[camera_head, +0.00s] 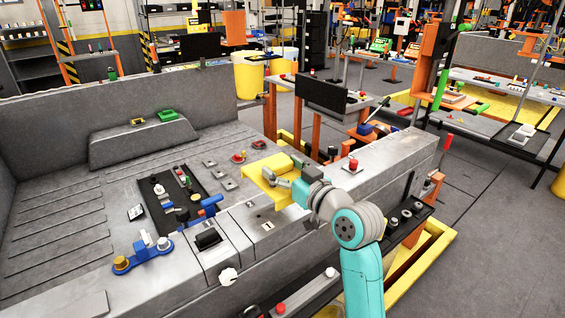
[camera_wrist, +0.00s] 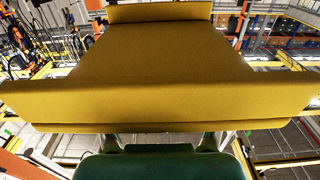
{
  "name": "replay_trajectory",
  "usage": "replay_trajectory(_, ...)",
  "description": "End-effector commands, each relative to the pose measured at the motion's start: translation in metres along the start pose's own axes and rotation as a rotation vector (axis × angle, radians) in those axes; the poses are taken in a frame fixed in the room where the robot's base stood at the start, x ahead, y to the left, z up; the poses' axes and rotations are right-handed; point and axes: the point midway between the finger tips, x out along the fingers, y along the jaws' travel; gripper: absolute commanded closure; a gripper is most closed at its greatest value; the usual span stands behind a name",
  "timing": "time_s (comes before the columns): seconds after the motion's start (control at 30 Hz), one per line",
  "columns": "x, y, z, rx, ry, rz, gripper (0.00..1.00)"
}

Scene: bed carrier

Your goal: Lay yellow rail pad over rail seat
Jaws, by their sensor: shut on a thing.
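My gripper (camera_head: 291,177) is shut on the yellow rail pad (camera_head: 262,170), near the right-hand rail of the grey truck bed. The pad also fills most of the wrist view (camera_wrist: 160,100), as a yellow piece with raised walls at its near and far ends. In the head view the pad is over or beside the top of the bed's side rail (camera_head: 330,184); I cannot tell whether it touches the rail. The rail seat cannot be made out for certain; the pad and my gripper may cover it.
A black tray (camera_head: 168,215) with small parts and a blue tool (camera_head: 141,253) lie left of the rail. A red-topped part (camera_head: 352,165) stands on the rail to the right of my gripper. Yellow bins (camera_head: 249,75) stand behind.

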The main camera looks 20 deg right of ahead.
Motion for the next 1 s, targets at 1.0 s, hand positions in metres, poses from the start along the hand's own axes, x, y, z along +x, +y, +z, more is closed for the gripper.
replay_trajectory(1.0, 0.0, 0.0, 0.044, 0.002, -0.001, -0.001, 0.65)
